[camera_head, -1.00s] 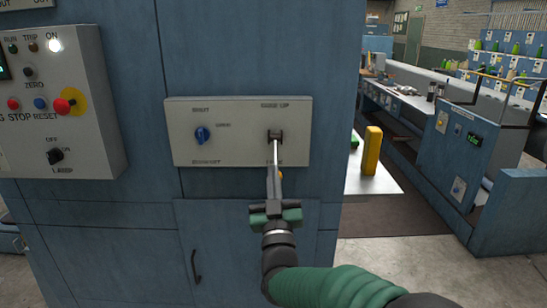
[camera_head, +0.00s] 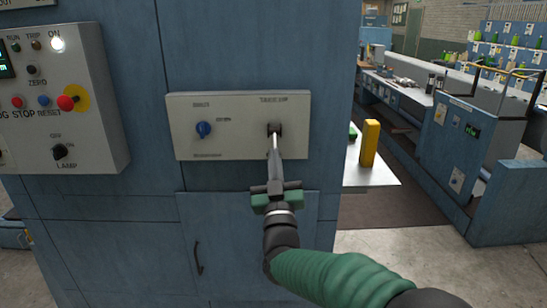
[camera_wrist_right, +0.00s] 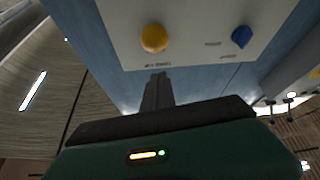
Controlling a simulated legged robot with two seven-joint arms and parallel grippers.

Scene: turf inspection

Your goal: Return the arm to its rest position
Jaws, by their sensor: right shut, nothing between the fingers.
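My right gripper (camera_head: 274,146) is shut and empty in front of a pale control panel (camera_head: 235,146) on a blue cabinet. The gripper and arm cover the panel's lower right in the head view. My left gripper is not in view.
A blue knob (camera_head: 203,130) sits on the panel's left. A grey control box (camera_head: 68,100) with buttons and a red knob juts out at left. A white table (camera_head: 375,176) with a yellow block (camera_head: 370,143) stands right of the cabinet. Open floor (camera_head: 405,250) lies at lower right.

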